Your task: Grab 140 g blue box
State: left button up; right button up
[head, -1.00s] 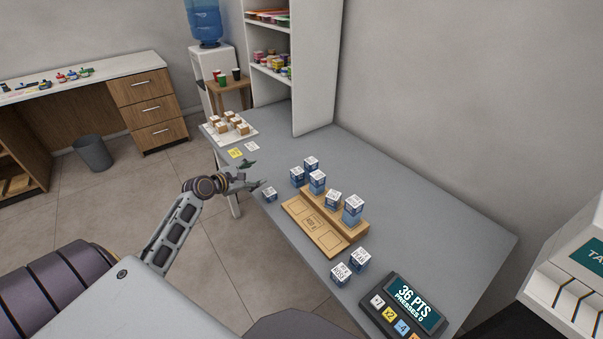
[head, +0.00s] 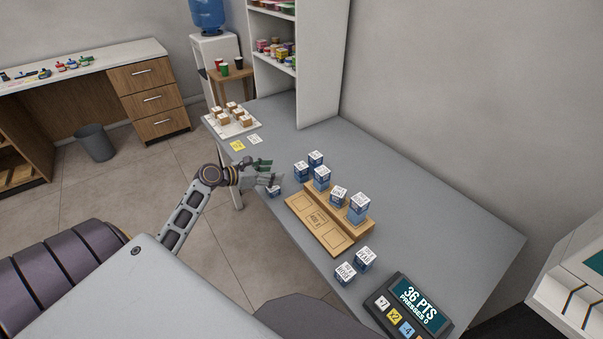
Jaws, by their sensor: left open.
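Several small blue boxes with white labelled tops are on the grey counter; the labels are too small to read, so I cannot tell which is the 140 g box. One lone blue box (head: 273,192) sits near the counter's left edge. My left gripper (head: 273,171) is open and empty, just above and behind that box in the picture, partly overlapping it. I cannot tell whether they touch. My right gripper is out of view.
The wooden stand (head: 316,226) has marked empty places on its front. A keypad display (head: 415,300) reading 36 PTS is at the counter's front. The counter's right side is clear.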

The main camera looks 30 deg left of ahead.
aim_at(297, 171)
pick_arm(q)
jog(key=shift+x, duration=4.05)
jog(key=shift+d+b+x, duration=0.15)
jog(key=shift+x, duration=0.75)
jog(key=shift+d+b+x, duration=0.15)
jog(key=shift+x, duration=0.75)
jog(key=shift+w+d+f, duration=0.3)
jog(key=shift+w, duration=0.2)
jog(key=c, duration=1.2)
